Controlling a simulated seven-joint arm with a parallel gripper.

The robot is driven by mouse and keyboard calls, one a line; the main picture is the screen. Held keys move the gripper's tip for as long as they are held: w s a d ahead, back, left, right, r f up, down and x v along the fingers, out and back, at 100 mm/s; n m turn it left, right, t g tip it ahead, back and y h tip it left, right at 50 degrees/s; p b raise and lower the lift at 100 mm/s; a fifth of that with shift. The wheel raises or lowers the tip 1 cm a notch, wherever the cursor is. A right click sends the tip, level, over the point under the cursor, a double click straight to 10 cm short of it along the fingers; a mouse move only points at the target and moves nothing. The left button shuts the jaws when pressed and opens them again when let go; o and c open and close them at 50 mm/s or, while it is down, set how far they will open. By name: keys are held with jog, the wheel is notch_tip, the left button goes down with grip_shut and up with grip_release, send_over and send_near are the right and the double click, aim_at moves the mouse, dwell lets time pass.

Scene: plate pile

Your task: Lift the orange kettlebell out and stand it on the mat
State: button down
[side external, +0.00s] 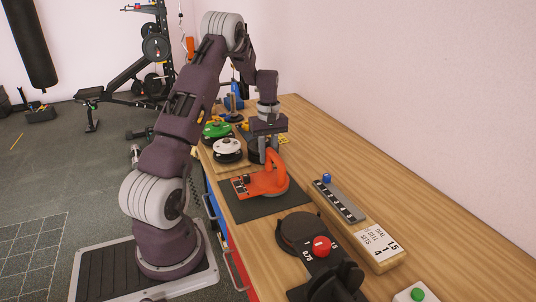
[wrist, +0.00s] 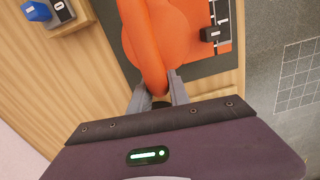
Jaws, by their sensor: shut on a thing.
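The orange kettlebell (side external: 276,183) is at the dark mat (side external: 259,207) near the table's left edge. Its rounded body and handle also show in the wrist view (wrist: 168,30), over the dark mat. My gripper (side external: 267,158) comes down from above and is shut on the kettlebell's handle. In the wrist view the two grey fingers (wrist: 158,92) sit on either side of the handle's end. The kettlebell looks upright. Its underside is hidden, so I cannot tell whether it touches the mat.
An orange panel with a black slider (side external: 243,185) lies beside the kettlebell. Behind are white (side external: 228,147) and green (side external: 216,129) round weights. In front are a dark round plate (side external: 299,231) and a red knob (side external: 321,246). A grey rail (side external: 339,202) and wooden block (side external: 372,246) stand right.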

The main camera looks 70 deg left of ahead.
jog(key=shift+f, duration=0.5)
dwell(0.3)
jog(key=c, duration=1.1)
grip_release()
jog(key=shift+c, duration=0.2)
jog(key=shift+f, duration=0.1)
jog(key=r, duration=0.7)
jog(key=shift+w+d+r, duration=0.2)
jog(key=shift+r, duration=0.15)
jog(key=s+d+r+m+t+y, duration=0.15)
jog(key=d+r+m, duration=0.25)
jog(key=d+r, duration=0.55)
jog(key=s+d+r+m+t+h, duration=0.15)
jog(key=d+r+m, duration=0.4)
jog(key=d, duration=0.75)
jog(key=s+d+m+t, duration=0.2)
jog(key=s+d+m, duration=0.5)
jog(key=s+d, duration=0.5)
jog(key=s, duration=0.3)
jog(key=shift+s+f+m+t, duration=0.3)
jog(key=shift+s+m+t, duration=0.05)
jog(key=shift+s+t, duration=0.05)
